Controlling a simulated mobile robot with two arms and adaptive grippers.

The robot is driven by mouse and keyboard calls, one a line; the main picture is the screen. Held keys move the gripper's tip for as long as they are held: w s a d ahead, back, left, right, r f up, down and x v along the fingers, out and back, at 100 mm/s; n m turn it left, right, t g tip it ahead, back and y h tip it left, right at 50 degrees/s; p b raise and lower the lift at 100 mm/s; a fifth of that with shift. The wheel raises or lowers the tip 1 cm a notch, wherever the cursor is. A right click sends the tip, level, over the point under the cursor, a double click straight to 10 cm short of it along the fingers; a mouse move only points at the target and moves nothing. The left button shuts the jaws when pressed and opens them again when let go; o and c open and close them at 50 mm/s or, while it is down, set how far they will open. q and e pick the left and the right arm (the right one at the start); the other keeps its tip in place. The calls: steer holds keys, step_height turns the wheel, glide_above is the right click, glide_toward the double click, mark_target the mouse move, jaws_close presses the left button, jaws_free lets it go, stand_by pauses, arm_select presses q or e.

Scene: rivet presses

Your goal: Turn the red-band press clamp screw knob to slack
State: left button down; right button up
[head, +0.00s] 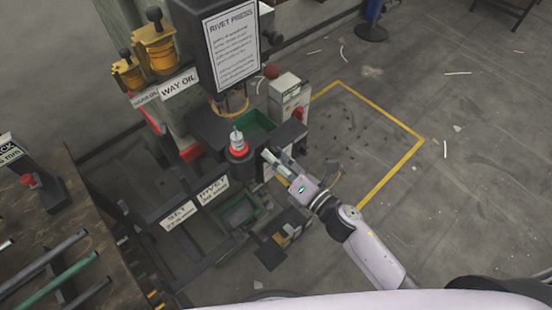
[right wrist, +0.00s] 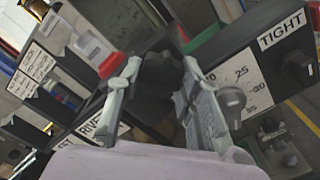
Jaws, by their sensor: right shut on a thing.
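The press (head: 212,130) stands left of centre in the head view, under a sign reading RIVET PRESS. A red ring (head: 238,151) sits around a pale part on its front. My right gripper (head: 275,160) is at the front right side of the press. In the right wrist view its fingers (right wrist: 168,95) are shut on a dark lobed knob (right wrist: 160,72), which looks like the clamp screw knob. The knob's lower part and shaft are hidden. A TIGHT label (right wrist: 282,30) shows at the right. My left gripper is not in view.
A grey dial knob (right wrist: 232,98) with numbers is close beside my right finger. A second dark knob (right wrist: 300,66) is under the TIGHT label. A green tray (head: 254,127) is behind the gripper. A table with rods (head: 60,270) stands at left. The yellow-marked floor (head: 370,140) is mostly clear.

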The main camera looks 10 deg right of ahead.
steer(key=shift+f, duration=0.1)
steer(key=o, duration=1.2)
steer(key=shift+c, duration=0.2)
steer(key=v, duration=1.2)
steer(key=shift+s, duration=0.1)
